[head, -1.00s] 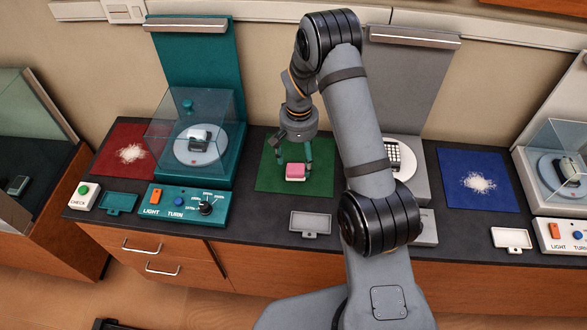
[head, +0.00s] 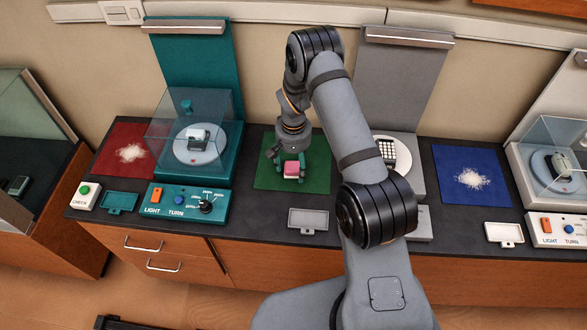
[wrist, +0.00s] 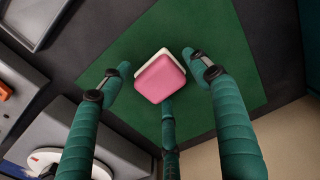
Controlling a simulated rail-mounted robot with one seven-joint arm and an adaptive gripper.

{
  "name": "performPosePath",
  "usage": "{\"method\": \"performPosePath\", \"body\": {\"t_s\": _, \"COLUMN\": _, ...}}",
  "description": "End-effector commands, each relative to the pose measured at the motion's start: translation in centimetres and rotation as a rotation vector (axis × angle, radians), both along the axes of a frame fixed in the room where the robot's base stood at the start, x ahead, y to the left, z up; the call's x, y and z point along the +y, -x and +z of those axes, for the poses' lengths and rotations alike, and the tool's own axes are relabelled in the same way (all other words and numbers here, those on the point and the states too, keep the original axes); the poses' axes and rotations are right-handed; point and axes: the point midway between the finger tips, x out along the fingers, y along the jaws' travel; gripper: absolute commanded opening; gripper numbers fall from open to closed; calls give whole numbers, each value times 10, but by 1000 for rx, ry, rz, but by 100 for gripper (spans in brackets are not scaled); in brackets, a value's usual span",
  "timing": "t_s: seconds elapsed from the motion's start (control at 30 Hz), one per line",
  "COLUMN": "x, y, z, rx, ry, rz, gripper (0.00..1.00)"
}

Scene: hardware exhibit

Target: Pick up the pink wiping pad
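The pink wiping pad (head: 292,168), with a pale layer along one edge, lies on the green mat (head: 318,178) in the head view. In the wrist view the pad (wrist: 160,80) sits in the middle, between my gripper's teal fingers (wrist: 157,73). Two fingers flank it, with gaps showing on both sides. A third finger reaches up to its lower edge; I cannot tell whether it touches. In the head view my gripper (head: 290,160) points down over the pad, its fingers around it. The gripper is open and holds nothing.
A teal station with a clear cover (head: 190,130) stands left of the mat, a grey station (head: 400,70) to the right, partly behind my arm. Red (head: 115,160) and blue (head: 470,200) mats bear white powder. A small grey tray (head: 308,220) lies in front.

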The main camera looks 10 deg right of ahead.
Motion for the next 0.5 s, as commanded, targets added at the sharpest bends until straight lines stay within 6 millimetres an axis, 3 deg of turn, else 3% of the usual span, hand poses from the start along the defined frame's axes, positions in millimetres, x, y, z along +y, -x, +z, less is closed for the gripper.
{"method": "performPosePath", "body": {"t_s": 0.5, "x": 0, "y": 0, "z": 0, "rx": 1, "ry": 0, "rz": 0, "gripper": 30}}
